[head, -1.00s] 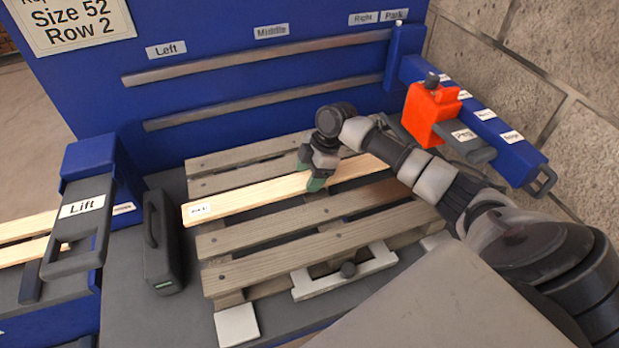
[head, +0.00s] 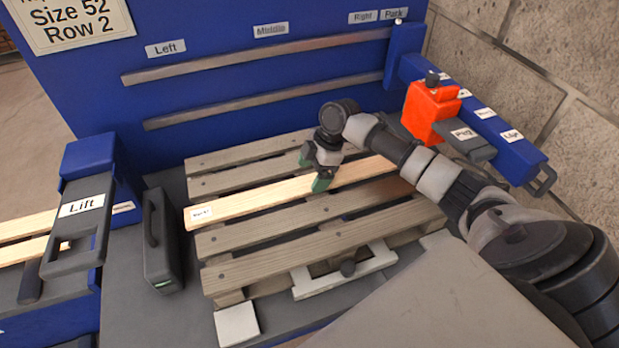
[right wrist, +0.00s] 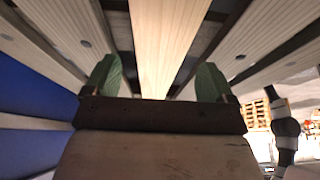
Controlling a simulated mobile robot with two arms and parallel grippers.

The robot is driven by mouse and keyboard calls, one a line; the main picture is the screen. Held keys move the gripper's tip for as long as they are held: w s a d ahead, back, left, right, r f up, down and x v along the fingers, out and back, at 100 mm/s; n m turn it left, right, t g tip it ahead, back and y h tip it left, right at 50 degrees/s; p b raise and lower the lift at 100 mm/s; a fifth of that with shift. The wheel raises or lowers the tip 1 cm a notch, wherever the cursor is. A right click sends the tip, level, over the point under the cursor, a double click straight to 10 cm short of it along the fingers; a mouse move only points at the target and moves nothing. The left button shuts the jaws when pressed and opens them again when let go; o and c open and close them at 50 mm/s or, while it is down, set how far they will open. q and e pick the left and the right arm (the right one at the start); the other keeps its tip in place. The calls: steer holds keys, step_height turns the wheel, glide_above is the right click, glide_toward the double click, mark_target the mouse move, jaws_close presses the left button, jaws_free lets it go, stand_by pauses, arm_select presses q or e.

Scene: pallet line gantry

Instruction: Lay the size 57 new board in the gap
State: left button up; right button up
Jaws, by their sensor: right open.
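The pale new board (head: 255,200) lies lengthwise among the grey weathered boards of the pallet (head: 245,244), in the row between them. A small white label sits on its left end; its print is too small to read surely. I cannot tell whether the board is fully flush. My right gripper (head: 314,170) is above the board, right of its middle, with its green fingertips spread. In the right wrist view the board (right wrist: 165,45) runs between the two open fingers (right wrist: 155,82), with space on both sides. My left gripper is not in view.
A blue panel (head: 240,60) with two grey rails stands behind the pallet. An orange block (head: 430,110) sits on the blue arm at right. A blue lift unit (head: 85,200) and a dark handled case (head: 160,240) stand at left. A sign (head: 80,22) reads Size 52, Row 2.

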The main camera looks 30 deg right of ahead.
steer(key=b+v, duration=0.1)
steer(key=v, duration=0.8)
steer(key=shift+d+r, duration=0.2)
steer(key=shift+r, duration=0.1)
